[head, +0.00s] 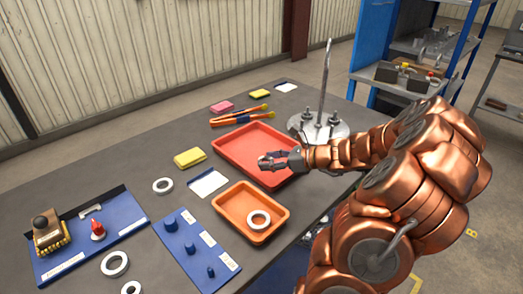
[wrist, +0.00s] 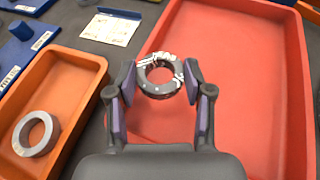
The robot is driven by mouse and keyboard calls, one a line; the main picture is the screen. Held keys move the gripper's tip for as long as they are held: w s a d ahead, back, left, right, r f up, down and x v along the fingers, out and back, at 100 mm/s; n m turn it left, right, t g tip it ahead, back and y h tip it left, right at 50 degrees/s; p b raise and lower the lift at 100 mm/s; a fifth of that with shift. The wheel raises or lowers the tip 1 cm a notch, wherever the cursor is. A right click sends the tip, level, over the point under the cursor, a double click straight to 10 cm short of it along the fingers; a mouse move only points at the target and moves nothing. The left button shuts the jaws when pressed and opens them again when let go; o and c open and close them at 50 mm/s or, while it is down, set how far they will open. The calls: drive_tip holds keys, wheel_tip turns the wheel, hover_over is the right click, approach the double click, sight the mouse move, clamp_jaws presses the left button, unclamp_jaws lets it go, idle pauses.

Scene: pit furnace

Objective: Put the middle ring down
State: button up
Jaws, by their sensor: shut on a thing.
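My gripper (wrist: 160,85) is shut on a grey ring (wrist: 146,87) with whitish, rough patches along its upper rim. It also shows small in the head view, where my gripper (head: 272,162) is over the red tray (head: 232,148). In the wrist view the ring is between the two finger pads, over the left part of the red tray. I cannot tell its height above the tray floor. Another grey ring (head: 258,219) lies in the orange tray (head: 228,219). A pale ring (head: 155,186) lies on the table, and two more (head: 104,265) (head: 124,290) lie near the front.
A blue board (head: 168,231) with three blue pegs of different sizes stands left of the orange tray. A white card (head: 207,183), yellow sponge (head: 189,158), orange-handled tongs (head: 241,116) and a metal stand (head: 318,130) are around the trays. A blue holder (head: 75,262) is at left.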

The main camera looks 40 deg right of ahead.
drive_tip(key=p, duration=0.2)
hover_over(261, 153)
drive_tip(key=shift+f, duration=0.55)
drive_tip(key=shift+f+p, duration=0.5)
drive_tip(key=shift+f, duration=1.3)
drive_tip(key=shift+f, duration=0.15)
drive_tip(key=o, duration=1.3)
